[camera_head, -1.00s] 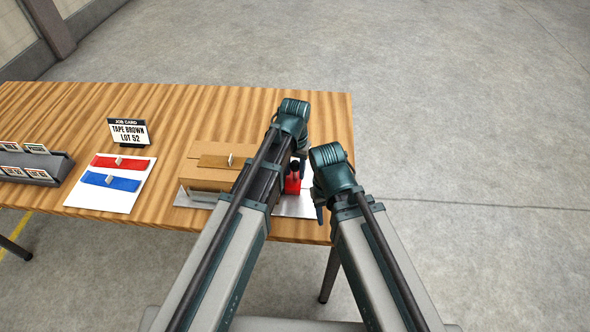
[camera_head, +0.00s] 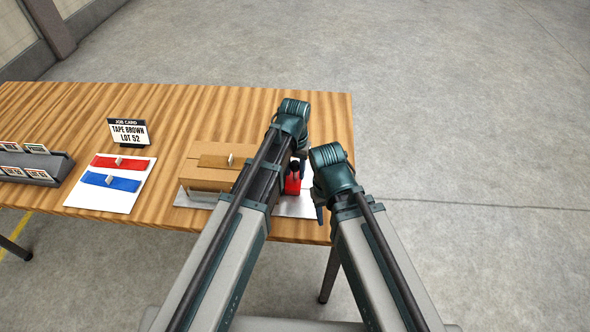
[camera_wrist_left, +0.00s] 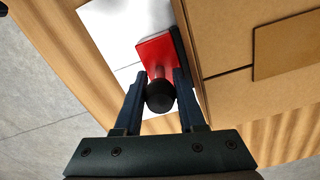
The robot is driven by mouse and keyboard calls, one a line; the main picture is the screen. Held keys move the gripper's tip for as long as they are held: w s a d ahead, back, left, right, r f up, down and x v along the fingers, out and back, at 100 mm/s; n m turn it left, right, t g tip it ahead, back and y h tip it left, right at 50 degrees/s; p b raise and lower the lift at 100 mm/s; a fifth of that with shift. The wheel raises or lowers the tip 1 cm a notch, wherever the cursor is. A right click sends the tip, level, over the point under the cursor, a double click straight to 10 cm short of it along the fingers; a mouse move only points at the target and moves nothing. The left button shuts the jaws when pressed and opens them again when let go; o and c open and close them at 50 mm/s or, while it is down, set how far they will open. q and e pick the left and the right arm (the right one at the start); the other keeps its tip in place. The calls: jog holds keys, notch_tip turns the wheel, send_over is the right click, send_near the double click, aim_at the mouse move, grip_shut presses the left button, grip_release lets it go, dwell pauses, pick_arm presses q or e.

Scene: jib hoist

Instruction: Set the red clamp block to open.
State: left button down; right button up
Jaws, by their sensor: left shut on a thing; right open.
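The red clamp block (camera_head: 292,184) stands at the right end of a pale metal plate (camera_head: 297,206), beside a brown carton (camera_head: 207,179). My left arm partly covers it in the head view. In the left wrist view the red block (camera_wrist_left: 156,52) carries a round black knob (camera_wrist_left: 160,96). My left gripper (camera_wrist_left: 160,82) has its dark blue fingers on both sides of this knob and is shut on it. My right gripper (camera_head: 320,214) is open, to the right of the plate near the table edge, largely hidden by its own wrist.
A white sheet (camera_head: 110,198) with a red strip (camera_head: 123,162) and a blue strip (camera_head: 111,182) lies left of the carton. A job card (camera_head: 128,133) reads "TAPE BROWN LOT 52". A card rack (camera_head: 35,166) stands at far left. Floor lies right of the table.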

pick_arm(q)
jog(key=d, duration=0.4)
jog(key=shift+d, duration=0.35)
jog(key=shift+a, duration=0.1)
pick_arm(e)
jog(key=shift+a, duration=0.1)
pick_arm(q)
jog(key=c, duration=0.9)
grip_release()
jog(key=shift+o, duration=0.3)
jog(key=shift+r, duration=0.1)
jog(key=shift+r+p, duration=0.4)
jog(key=shift+p, duration=0.05)
pick_arm(e)
jog(key=shift+r, duration=0.45)
pick_arm(q)
notch_tip(320, 180, up, 13)
jog(key=p, duration=1.3)
pick_arm(e)
notch_tip(320, 180, up, 13)
